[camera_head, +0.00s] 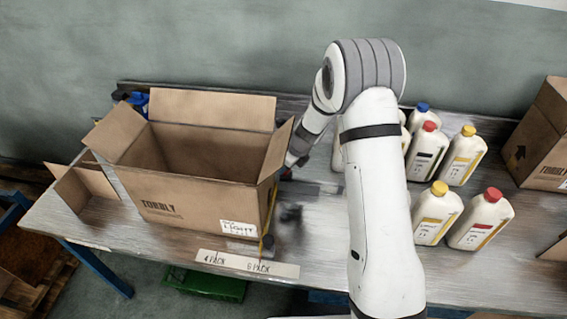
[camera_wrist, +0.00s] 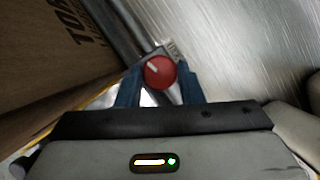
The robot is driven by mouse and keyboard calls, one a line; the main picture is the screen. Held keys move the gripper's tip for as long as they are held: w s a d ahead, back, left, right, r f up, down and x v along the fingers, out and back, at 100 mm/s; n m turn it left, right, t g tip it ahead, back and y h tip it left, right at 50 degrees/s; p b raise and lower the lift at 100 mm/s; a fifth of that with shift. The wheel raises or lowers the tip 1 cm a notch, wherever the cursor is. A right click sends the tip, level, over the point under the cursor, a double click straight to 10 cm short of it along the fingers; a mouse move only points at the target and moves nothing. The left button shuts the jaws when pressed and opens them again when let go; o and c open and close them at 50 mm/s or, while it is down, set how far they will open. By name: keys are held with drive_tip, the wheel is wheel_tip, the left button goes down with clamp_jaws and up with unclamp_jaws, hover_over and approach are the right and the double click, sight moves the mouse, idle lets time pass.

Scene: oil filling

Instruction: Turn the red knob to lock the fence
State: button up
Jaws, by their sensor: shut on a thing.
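The round red knob (camera_wrist: 160,72) with a pale mark on its top sits between the two blue fingers of my gripper (camera_wrist: 161,77) in the wrist view. My gripper is shut on the knob. A grey metal bar (camera_wrist: 122,25), which looks like the fence, runs from the knob along the cardboard box's side. In the head view my gripper is mostly hidden beside the box's right flap. The fence is largely hidden there too.
The open cardboard box (camera_head: 190,205) stands on the metal table (camera_head: 330,262), left of my arm. Several white bottles (camera_head: 425,150) with coloured caps stand to the right. Another carton (camera_head: 545,140) is at the far right. A label strip (camera_head: 247,263) lies along the front edge.

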drive_tip(key=shift+w+r, duration=0.25)
drive_tip(key=o, duration=0.9)
drive_tip(key=shift+f, duration=0.15)
drive_tip(key=shift+o, duration=0.3)
drive_tip(key=shift+s, duration=0.1)
drive_tip(key=v, duration=0.7)
drive_tip(key=shift+s+r, duration=0.15)
drive_tip(key=shift+r, duration=0.15)
drive_tip(key=shift+d, duration=0.1)
